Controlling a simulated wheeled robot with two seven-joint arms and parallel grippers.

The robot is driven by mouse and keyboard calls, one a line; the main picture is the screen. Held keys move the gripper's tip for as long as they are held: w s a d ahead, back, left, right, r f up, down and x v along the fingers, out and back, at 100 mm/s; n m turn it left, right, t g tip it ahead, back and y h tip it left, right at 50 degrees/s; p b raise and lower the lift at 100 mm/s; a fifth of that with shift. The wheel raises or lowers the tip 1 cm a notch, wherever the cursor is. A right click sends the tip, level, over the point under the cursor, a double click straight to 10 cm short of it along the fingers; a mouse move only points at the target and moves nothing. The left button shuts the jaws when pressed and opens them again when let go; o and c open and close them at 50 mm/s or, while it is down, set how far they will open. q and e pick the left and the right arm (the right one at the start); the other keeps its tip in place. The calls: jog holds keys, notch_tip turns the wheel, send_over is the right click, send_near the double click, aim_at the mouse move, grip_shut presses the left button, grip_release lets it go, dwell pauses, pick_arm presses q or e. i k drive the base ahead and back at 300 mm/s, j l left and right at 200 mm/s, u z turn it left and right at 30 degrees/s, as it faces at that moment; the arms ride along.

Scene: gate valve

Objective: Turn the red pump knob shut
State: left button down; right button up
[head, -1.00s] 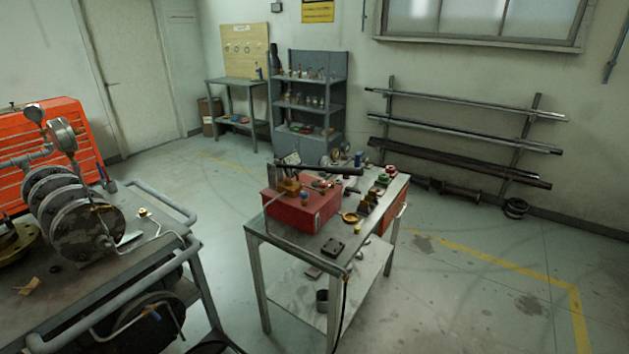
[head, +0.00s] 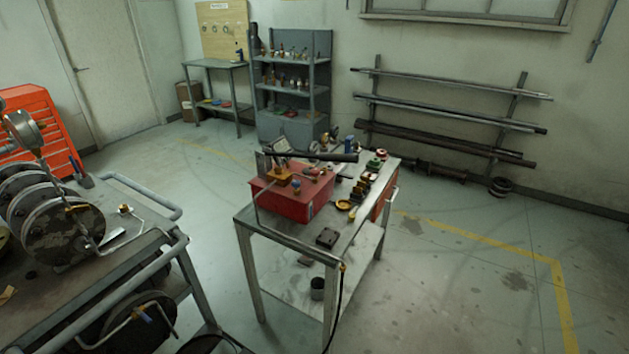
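A red hand pump (head: 285,205) with a box-shaped body sits on the small metal table (head: 262,222) in the middle of the head view. Its long black handle (head: 335,157) lies roughly level above the body, pointing right. Small fittings sit on the pump's top, one of them a reddish knob-like part (head: 312,171); it is too small to tell whether this is the red pump knob or how far it is turned. A black hose (head: 340,305) hangs at the table's front. Neither of my grippers is in view.
A metal cart (head: 130,240) with flanges and gauges stands at the left, with a gap of floor before the pump table. Small parts (head: 362,187) line the table's right side. Floor at the right (head: 460,270) is clear. Shelves and a pipe rack stand behind.

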aim_at(316, 172)
jog(key=i+l+u, duration=0.35)
jog(key=i+l, duration=0.2)
jog(key=l, duration=0.35)
jog(key=i+l+u, duration=0.2)
jog(key=l, duration=0.25)
jog(key=i+l+u, duration=0.15)
jog(key=l, duration=0.4)
jog(key=i+l+u, duration=0.2)
jog(key=l, duration=0.35)
jog(key=i+l+u, duration=0.15)
jog(key=l, duration=0.4)
jog(key=i+l+u, duration=0.2)
jog(key=l, duration=0.35)
jog(key=l+u, duration=0.2)
jog(key=l, duration=0.4)
